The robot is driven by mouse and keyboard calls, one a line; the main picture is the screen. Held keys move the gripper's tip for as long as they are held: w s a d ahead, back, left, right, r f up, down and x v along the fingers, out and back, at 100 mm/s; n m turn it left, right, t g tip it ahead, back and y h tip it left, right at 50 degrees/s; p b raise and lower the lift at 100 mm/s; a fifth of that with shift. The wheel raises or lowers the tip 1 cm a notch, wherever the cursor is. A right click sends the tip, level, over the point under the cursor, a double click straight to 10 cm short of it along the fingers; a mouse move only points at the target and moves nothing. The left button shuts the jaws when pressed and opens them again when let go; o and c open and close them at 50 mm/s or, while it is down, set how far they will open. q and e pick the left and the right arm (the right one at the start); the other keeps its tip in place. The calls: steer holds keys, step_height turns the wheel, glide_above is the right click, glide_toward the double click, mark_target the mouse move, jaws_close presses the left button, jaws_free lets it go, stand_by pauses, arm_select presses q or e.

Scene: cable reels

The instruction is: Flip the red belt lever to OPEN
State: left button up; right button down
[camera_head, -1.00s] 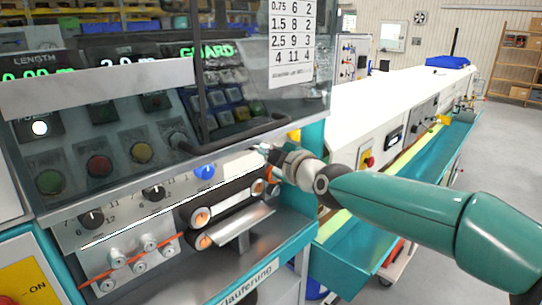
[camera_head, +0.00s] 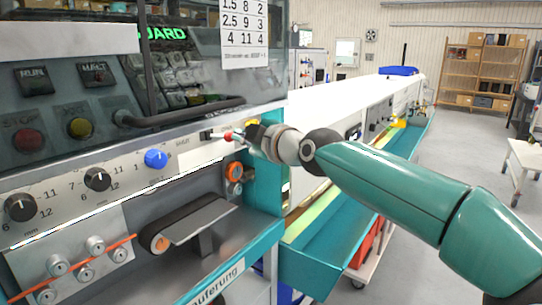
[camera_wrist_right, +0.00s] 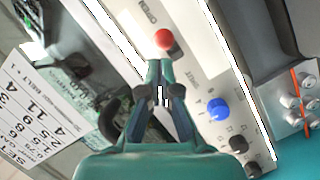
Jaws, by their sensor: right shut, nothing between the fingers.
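The red belt lever shows as a red ball knob (camera_head: 228,136) at the right end of the machine's front panel. In the right wrist view the red ball (camera_wrist_right: 165,39) is just beyond my fingertips, near the printed word OPEN. My right gripper (camera_head: 241,134) reaches in from the right, its tip at the red ball. In the right wrist view its fingers (camera_wrist_right: 161,64) are together with nothing between them. I cannot tell whether they touch the ball. The lever's shaft is mostly hidden. My left gripper is not in view.
A blue knob (camera_head: 156,158) and black dials (camera_head: 97,179) sit left of the lever on the panel. A dark belt (camera_head: 185,220) with orange rollers lies below. The clear guard (camera_head: 190,70) with its black handle is above. A long white bench (camera_head: 340,105) stands behind.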

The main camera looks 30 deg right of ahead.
steer(key=shift+s+d+r+b, duration=0.2)
steer(key=shift+s+d+b, duration=0.75)
steer(key=shift+d, duration=0.2)
steer(key=shift+s+d+r+b, duration=0.15)
steer(key=shift+s+d+b, duration=0.75)
steer(key=shift+d, duration=0.25)
